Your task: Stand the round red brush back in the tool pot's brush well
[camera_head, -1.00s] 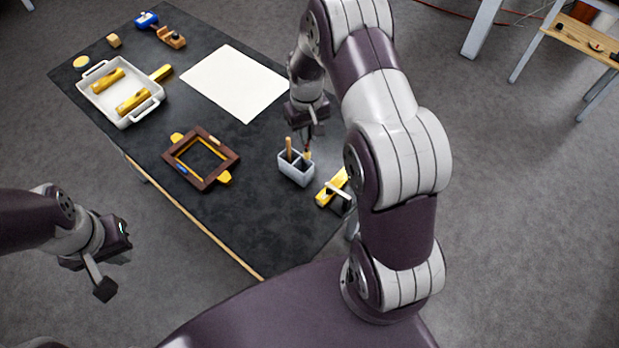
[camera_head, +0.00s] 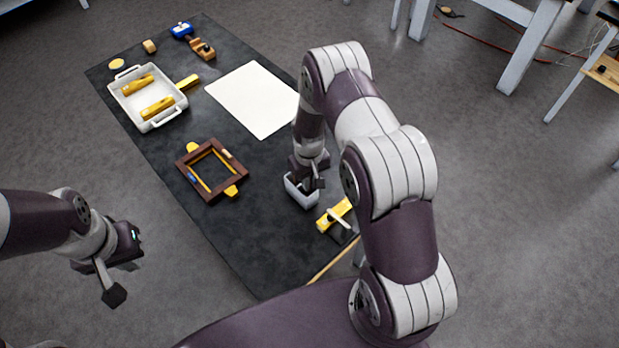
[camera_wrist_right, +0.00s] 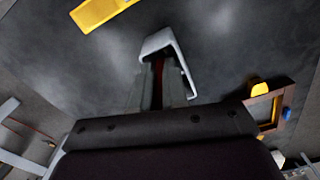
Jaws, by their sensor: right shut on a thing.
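The tool pot (camera_head: 301,193), a pale grey box, stands on the dark table mat near its right edge. My right gripper (camera_head: 312,180) is right over the pot, pointing down, and hides much of its openings. In the right wrist view the pot's pale rim (camera_wrist_right: 158,42) shows just beyond the fingers (camera_wrist_right: 158,85). The gripper is shut on the brush, of which only a dark red sliver (camera_wrist_right: 187,82) shows at the fingers. How deep its lower end sits in the well is hidden. My left gripper (camera_head: 120,280) is open and empty, off the table at left.
A yellow tool (camera_head: 335,214) lies close to the pot's right. A brown frame (camera_head: 187,160) lies to its left. A white sheet (camera_head: 255,98), a white tray (camera_head: 143,112) with yellow blocks and a blue-and-wood tool (camera_head: 200,47) lie further back.

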